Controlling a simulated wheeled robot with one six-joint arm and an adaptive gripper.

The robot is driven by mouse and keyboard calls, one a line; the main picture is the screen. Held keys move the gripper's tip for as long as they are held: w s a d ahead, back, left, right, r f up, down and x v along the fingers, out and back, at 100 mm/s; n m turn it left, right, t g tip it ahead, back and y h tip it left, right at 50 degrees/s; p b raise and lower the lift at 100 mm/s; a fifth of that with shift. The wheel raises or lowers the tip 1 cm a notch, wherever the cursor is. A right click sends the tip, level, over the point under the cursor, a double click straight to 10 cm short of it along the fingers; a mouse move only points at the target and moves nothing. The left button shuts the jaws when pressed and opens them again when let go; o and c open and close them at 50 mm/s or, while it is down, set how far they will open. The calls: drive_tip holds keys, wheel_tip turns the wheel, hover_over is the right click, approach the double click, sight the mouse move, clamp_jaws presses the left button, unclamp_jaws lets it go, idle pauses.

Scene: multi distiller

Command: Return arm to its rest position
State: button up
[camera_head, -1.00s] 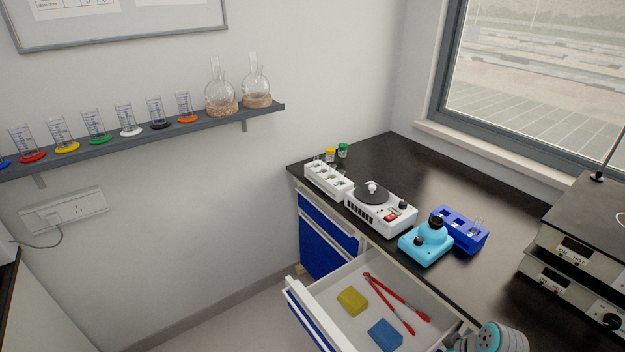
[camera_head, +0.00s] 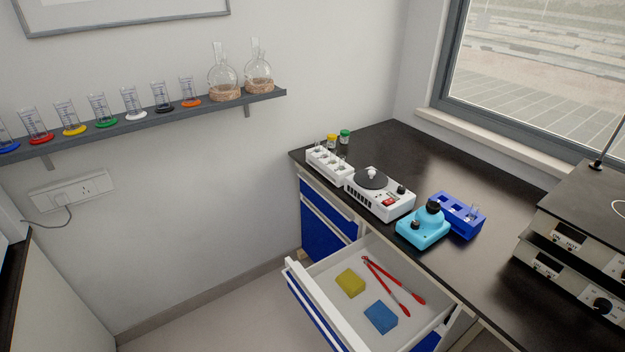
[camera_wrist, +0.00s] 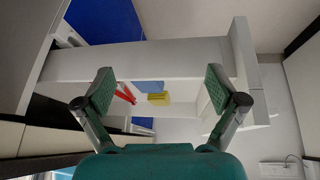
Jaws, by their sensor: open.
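My gripper (camera_wrist: 160,92) is open in the wrist view, its two green-padded fingers spread wide with nothing between them. Beyond the fingers is the open drawer (camera_wrist: 205,112), some way off. In the head view my arm and gripper are out of frame. The open drawer (camera_head: 318,266) shows there below the bench, holding a yellow sponge (camera_head: 350,283), a blue sponge (camera_head: 381,318) and red-handled tongs (camera_head: 395,287). The gripper touches none of these.
The dark bench (camera_head: 400,150) carries a white tube rack (camera_head: 330,166), a white stirrer (camera_head: 380,197), a cyan device (camera_head: 422,229) and a blue rack (camera_head: 458,215). The open drawer juts into the floor space. Stacked hotplates (camera_head: 570,255) stand at the right. A wall shelf (camera_head: 150,124) holds glassware.

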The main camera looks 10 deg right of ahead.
drive_tip(key=s+a+r+m+t+h, duration=0.1)
drive_tip(key=s+a+m+t+h, duration=0.15)
drive_tip(key=s+a, duration=0.9)
drive_tip(key=s+a+r+t+y, duration=0.1)
drive_tip(key=s+a+r+t, duration=0.1)
drive_tip(key=s+r, duration=0.5)
drive_tip(key=s+a+r+t+y, duration=0.1)
drive_tip(key=s+a+r+t, duration=0.2)
drive_tip(key=s+r, duration=0.4)
wheel_tip(320, 180, up, 5)
drive_tip(key=shift+a+t, duration=0.25)
drive_tip(key=shift+t, duration=0.6)
drive_tip(key=shift+c, duration=0.3)
